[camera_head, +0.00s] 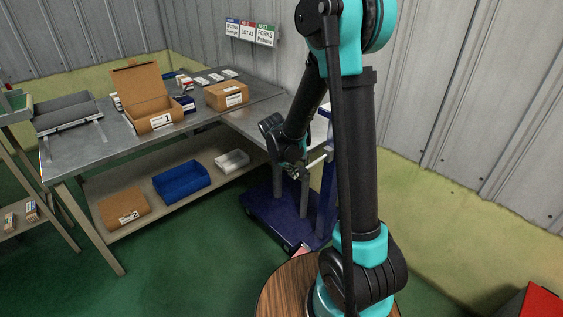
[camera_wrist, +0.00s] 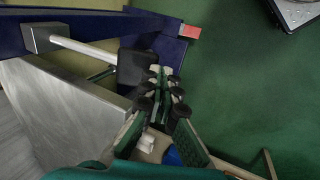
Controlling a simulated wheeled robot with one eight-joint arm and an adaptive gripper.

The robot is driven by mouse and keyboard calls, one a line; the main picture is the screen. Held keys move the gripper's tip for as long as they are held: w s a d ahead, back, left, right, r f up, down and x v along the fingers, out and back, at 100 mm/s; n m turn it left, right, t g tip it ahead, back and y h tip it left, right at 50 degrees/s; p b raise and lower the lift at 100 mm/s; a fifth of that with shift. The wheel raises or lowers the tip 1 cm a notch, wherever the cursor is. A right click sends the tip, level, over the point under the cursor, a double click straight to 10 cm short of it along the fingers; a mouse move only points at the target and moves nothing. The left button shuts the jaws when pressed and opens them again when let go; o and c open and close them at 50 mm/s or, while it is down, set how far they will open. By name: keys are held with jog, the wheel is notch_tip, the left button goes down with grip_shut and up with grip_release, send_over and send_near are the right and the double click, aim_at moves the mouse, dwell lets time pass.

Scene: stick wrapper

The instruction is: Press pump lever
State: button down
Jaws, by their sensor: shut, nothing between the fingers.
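A blue wheeled cart (camera_head: 262,215) stands on the green floor beside the workbench. A silver rod (camera_wrist: 85,47) runs from a grey block on its blue frame to a black pad (camera_wrist: 133,70); this looks like the pump lever. In the head view the rod (camera_head: 318,158) sticks out from the cart's post. My gripper (camera_head: 293,171) is beside the rod's end. In the wrist view my gripper (camera_wrist: 162,80) is shut and empty, with its fingertips close to the pad's right edge. I cannot tell whether they touch it.
The metal workbench (camera_head: 70,155) holds an open box (camera_head: 153,122) and a closed box (camera_head: 226,95). A blue bin (camera_head: 181,181), a white bin (camera_head: 232,161) and another box (camera_head: 124,207) are on the lower shelf. Green floor is free in front.

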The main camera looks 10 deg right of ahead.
jog(key=s+a+v, duration=0.1)
jog(key=v, duration=0.9)
jog(key=shift+a+f, duration=0.3)
jog(key=shift+f, duration=0.15)
dwell(0.3)
jog(key=s+d+f+m+y, duration=0.1)
jog(key=s+d+f+m, duration=0.1)
jog(key=s+d, duration=0.3)
jog(key=s+d+f+m+t+y, duration=0.1)
jog(key=s+d+m, duration=0.4)
jog(key=s, duration=0.8)
jog(key=shift+d+f+t+y, duration=0.35)
jog(key=shift+f+y, duration=0.25)
jog(key=shift+y, duration=0.2)
